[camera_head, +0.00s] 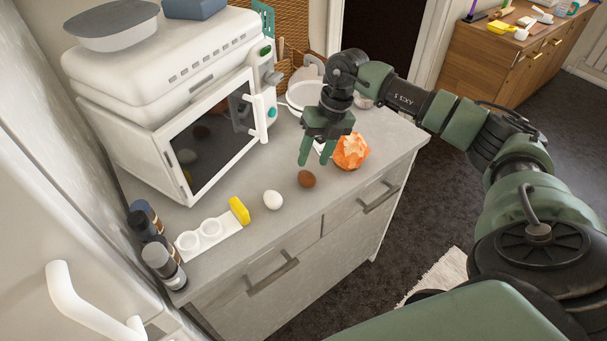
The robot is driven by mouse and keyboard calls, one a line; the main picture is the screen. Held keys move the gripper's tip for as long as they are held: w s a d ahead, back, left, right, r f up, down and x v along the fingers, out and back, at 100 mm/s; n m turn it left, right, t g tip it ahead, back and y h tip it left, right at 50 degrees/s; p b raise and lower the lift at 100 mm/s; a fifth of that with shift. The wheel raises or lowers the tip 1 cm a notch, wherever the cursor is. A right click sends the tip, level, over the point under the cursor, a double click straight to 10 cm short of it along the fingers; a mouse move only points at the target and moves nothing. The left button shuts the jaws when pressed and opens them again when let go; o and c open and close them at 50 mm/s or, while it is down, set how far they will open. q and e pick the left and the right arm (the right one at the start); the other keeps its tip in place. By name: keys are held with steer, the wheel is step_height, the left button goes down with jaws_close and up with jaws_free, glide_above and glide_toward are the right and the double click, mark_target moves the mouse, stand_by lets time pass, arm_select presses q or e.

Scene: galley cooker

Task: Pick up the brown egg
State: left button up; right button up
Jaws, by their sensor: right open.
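The brown egg (306,179) lies on the grey counter (245,250), close to its front edge. A white egg (273,200) lies to its left, apart from it. My right gripper (316,160) points down just behind and above the brown egg. Its green fingers are apart with nothing between them. I cannot tell how high the fingertips are over the counter. My left gripper is not in view.
An orange crumpled-looking object (351,151) sits right beside my right gripper. A white egg holder (213,236), a yellow item (240,210) and dark bottles (163,262) stand at the left. A white microwave (215,135) stands behind.

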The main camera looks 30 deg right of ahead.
mark_target(308, 173)
steer(key=p+x, duration=0.2)
steer(key=x, duration=0.2)
steer(key=shift+s+a+f, duration=0.1)
steer(key=shift+f, duration=0.6)
steer(key=shift+a+f, duration=0.15)
steer(key=shift+f, duration=0.05)
steer(key=c, duration=0.4)
steer(key=shift+c, duration=0.2)
steer(key=shift+r, duration=0.15)
